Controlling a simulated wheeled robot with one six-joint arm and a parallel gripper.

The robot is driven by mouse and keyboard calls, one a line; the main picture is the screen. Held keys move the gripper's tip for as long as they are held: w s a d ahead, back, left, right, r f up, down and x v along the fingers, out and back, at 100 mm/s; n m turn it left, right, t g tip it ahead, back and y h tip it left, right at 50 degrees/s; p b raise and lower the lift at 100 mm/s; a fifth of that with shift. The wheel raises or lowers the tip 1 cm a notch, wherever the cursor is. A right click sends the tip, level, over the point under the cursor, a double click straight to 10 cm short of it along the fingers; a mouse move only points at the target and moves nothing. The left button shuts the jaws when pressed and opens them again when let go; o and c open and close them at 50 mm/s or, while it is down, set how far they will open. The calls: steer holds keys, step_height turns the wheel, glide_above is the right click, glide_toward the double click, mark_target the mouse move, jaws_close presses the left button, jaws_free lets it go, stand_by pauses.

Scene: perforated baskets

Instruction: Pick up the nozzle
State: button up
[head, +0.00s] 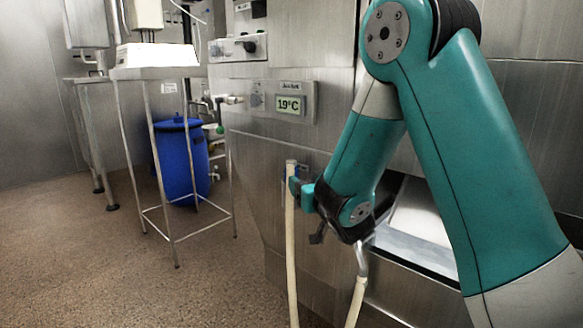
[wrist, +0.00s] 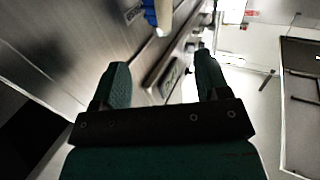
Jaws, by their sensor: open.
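A pale, cream hose end, which looks like the nozzle (head: 291,168), stands upright against the steel machine front in the head view. Its hose (head: 291,260) hangs straight down. My gripper (head: 303,192) is close beside it, and a teal finger overlaps it in the picture; I cannot tell whether they touch. In the wrist view my gripper (wrist: 162,75) is open with nothing between its fingers. A cream piece, likely the nozzle (wrist: 164,14), shows beyond the fingertips at the top edge, next to a blue holder (wrist: 150,13). Most of it is out of that view.
The steel machine (head: 250,180) carries a 19°C display (head: 290,104). A second pale hose with a metal fitting (head: 362,262) hangs below my wrist. A thin-legged stand (head: 150,75) and a blue barrel (head: 181,160) are at left. The floor at front left is clear.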

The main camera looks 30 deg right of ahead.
mark_target(293, 166)
steer(key=w+p, duration=0.2)
steer(key=w, duration=0.1)
steer(key=w+p, duration=0.1)
steer(key=shift+w+d+r, duration=0.1)
steer(key=shift+w+d, duration=0.05)
steer(key=shift+d, duration=0.2)
steer(key=w+p, duration=0.2)
steer(key=p, duration=0.1)
steer(key=w+r+p, duration=0.1)
steer(key=w+p, duration=0.1)
steer(key=shift+d, duration=0.3)
steer(key=shift+w+f, duration=0.25)
steer(key=shift+w, duration=0.35)
